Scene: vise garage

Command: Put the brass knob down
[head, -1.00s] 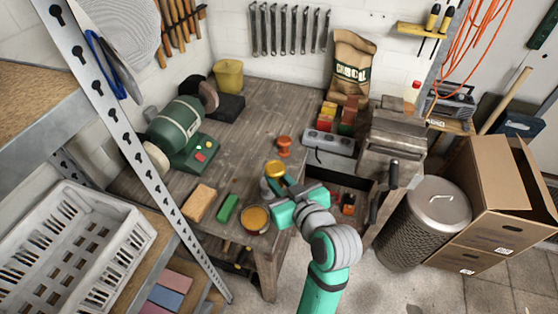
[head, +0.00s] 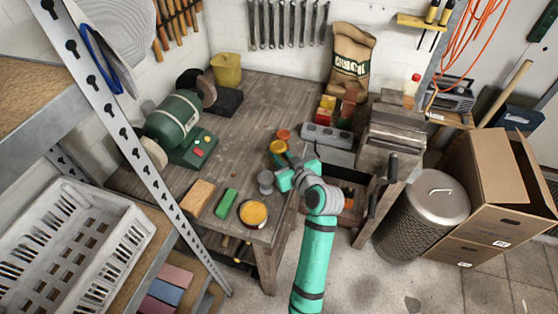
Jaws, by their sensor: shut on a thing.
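The brass knob (head: 278,147) is a round yellow-gold piece at the tip of my gripper (head: 282,157). My gripper is shut on it, over the wooden workbench (head: 236,165). My arm covers part of the fingers, and I cannot tell whether the knob touches the bench top. An orange-red knob (head: 284,135) stands just behind the brass one and is partly hidden by it. A grey knob (head: 265,178) stands on the bench in front, just left of my gripper.
A tin of yellow paste (head: 253,213), a green block (head: 226,202) and a tan block (head: 197,196) lie along the front edge. A grey power strip (head: 328,136) and a vise (head: 393,140) are to the right. The green grinder (head: 178,128) is left. Bare bench lies left of the knobs.

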